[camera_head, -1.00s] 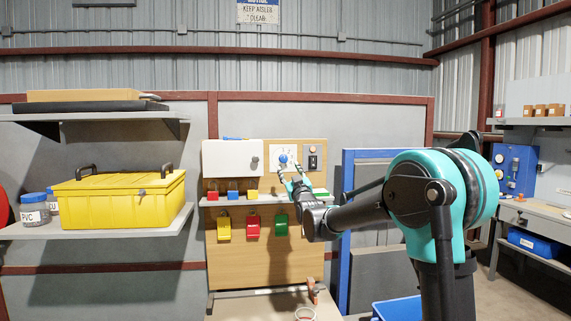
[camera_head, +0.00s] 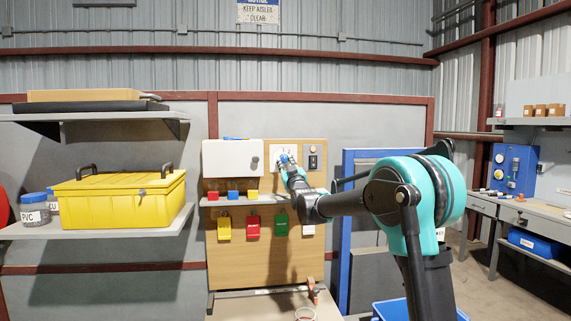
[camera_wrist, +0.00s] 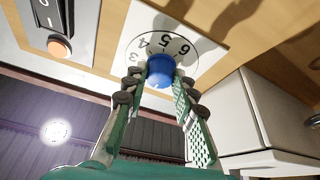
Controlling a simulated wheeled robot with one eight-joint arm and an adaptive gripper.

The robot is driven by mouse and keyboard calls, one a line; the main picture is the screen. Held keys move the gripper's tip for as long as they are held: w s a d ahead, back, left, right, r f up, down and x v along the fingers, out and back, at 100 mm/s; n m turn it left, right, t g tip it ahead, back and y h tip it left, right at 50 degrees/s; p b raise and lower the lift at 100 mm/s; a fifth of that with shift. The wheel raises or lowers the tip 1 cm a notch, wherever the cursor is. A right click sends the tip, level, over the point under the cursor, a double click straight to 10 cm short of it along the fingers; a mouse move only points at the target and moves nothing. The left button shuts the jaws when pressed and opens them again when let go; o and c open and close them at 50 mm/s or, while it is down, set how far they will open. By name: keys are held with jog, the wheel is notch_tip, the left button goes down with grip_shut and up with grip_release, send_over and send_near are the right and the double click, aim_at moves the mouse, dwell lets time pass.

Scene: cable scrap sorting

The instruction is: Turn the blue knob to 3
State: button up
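The blue knob (camera_wrist: 159,72) sits on a round white dial (camera_wrist: 190,62) with black numbers, on a white plate. In the wrist view 3, 4, 5 and 6 are legible; the knob's pointer cannot be made out. In the head view the knob (camera_head: 284,158) is partly covered by my gripper (camera_head: 288,166). In the wrist view the two green fingers of my gripper (camera_wrist: 159,78) stand apart, one on each side of the knob, their tips close to its sides. Whether they touch it cannot be told.
Beside the dial is a switch with an orange button (camera_wrist: 60,48). A white box (camera_head: 232,158) is on the board's other side. Below, a narrow shelf (camera_head: 235,202) holds coloured blocks, with yellow, red and green padlocks under it. A yellow case (camera_head: 120,200) stands on the left shelf.

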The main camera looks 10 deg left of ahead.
grip_shut()
jog(key=shift+m, duration=0.3)
jog(key=m+h, duration=0.1)
jog(key=m, duration=0.2)
jog(key=m+h, duration=0.2)
jog(key=m, duration=0.1)
jog(key=m+t+h, duration=0.1)
jog(key=m+h, duration=0.1)
jog(key=m, duration=0.1)
jog(key=shift+s+a, duration=0.1)
jog(key=shift+a, duration=0.25)
jog(key=m+h, duration=0.1)
jog(key=m, duration=0.2)
jog(key=m+h, duration=0.2)
jog(key=m, duration=0.1)
jog(key=shift+a+r, duration=0.1)
jog(key=shift+r+m+g+h, duration=0.1)
jog(key=shift+m+g+h, duration=0.35)
jog(key=shift+m, duration=1.05)
jog(key=shift+r+m+g+h, duration=0.1)
jog(key=shift+m+g+h, duration=0.35)
jog(key=shift+m, duration=1.05)
